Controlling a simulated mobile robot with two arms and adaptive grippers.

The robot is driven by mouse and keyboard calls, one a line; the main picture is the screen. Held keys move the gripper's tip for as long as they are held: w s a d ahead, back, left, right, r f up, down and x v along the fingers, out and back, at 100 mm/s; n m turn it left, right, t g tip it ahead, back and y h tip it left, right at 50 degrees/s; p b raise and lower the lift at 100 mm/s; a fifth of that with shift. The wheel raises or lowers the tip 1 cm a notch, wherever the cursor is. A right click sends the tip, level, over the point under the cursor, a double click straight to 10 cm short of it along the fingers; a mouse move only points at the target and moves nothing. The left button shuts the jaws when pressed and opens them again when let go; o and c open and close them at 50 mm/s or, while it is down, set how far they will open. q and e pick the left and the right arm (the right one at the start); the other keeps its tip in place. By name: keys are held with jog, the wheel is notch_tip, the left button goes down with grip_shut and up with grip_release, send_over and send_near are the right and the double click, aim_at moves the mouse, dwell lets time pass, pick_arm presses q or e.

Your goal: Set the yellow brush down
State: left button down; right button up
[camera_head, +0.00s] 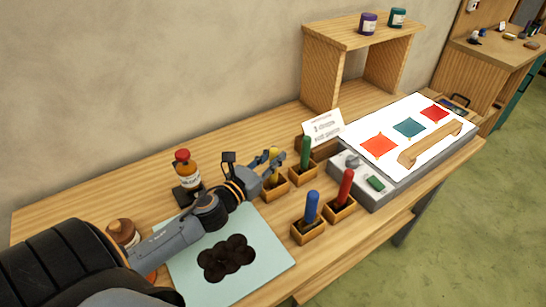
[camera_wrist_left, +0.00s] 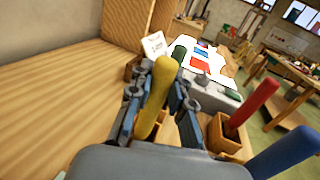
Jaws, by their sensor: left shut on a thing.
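The yellow brush (camera_head: 274,156) is upright at a small wooden holder (camera_head: 275,192) in the head view. It also shows large in the left wrist view (camera_wrist_left: 155,97), its handle tilted slightly. My left gripper (camera_head: 268,167) is shut on the yellow brush, with one finger on each side of it. The gripper covers the lower part of the brush, so I cannot tell whether its end touches the holder's floor. My right gripper is not in view.
Close by stand a green brush (camera_head: 306,152), a red brush (camera_head: 346,186) and a blue brush (camera_head: 311,207) in wooden holders. A light box (camera_head: 375,190) with coloured panes is at right.

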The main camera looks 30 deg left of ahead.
pick_arm(q)
jog(key=c, duration=1.2)
grip_release()
jog(key=shift+f, duration=0.1)
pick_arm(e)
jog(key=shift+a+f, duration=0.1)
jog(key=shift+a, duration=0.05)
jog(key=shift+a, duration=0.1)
pick_arm(q)
jog(key=shift+s, duration=0.1)
jog(key=s+b, duration=0.1)
jog(key=s, duration=0.3)
jog(key=s+b, duration=0.1)
jog(key=s, duration=0.3)
jog(key=s+a+b, duration=0.1)
jog(key=s, duration=0.2)
jog(key=shift+s, duration=0.4)
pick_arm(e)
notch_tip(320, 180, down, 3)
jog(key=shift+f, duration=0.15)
pick_arm(q)
jog(key=shift+r, duration=0.25)
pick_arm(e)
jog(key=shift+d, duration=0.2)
